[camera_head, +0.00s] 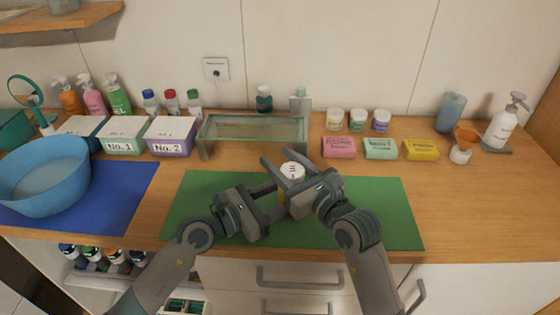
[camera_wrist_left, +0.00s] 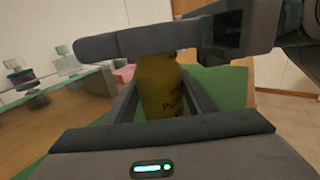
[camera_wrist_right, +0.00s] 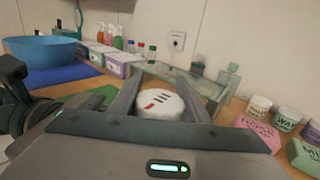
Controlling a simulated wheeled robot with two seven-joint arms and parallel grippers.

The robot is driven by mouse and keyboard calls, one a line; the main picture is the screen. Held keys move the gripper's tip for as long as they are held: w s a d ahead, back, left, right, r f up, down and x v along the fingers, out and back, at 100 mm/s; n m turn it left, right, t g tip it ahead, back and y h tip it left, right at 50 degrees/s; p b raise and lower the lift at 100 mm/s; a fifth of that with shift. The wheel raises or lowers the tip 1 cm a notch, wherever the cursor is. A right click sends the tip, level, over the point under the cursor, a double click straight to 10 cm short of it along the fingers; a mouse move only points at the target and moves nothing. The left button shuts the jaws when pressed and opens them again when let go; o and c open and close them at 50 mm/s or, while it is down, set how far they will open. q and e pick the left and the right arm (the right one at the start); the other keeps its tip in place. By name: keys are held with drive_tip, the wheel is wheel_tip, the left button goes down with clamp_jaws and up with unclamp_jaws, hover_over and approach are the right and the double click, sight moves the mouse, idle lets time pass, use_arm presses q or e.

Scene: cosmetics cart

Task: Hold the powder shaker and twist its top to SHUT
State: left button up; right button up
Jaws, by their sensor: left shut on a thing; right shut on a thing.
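The powder shaker stands upright on the green mat (camera_head: 200,190), with a yellow body and a white top (camera_head: 292,170). In the left wrist view its yellow body (camera_wrist_left: 160,90) with dark lettering sits between my left fingers. My left gripper (camera_head: 279,199) is shut on the body from the left. In the right wrist view the white top (camera_wrist_right: 158,104) shows dark marks and one red mark. My right gripper (camera_head: 294,172) is shut on the top from above right. Most of the body is hidden by my grippers in the head view.
A glass tray (camera_head: 252,130) stands behind the mat. Soap boxes in pink (camera_head: 339,147), green (camera_head: 380,148) and yellow (camera_head: 420,150) lie at the back right. A blue basin (camera_head: 45,175) is on the left. The mat's right part is clear.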

sight(300, 179)
use_arm(q)
drive_tip(key=shift+d, duration=0.1)
idle(0.3)
use_arm(e)
drive_tip(key=o, duration=1.1)
drive_tip(key=shift+c, duration=0.2)
drive_tip(key=shift+d, duration=0.15)
drive_tip(key=v, duration=1.2)
drive_tip(key=shift+s, duration=0.1)
use_arm(q)
drive_tip(key=o, duration=1.2)
drive_tip(key=shift+c, duration=0.2)
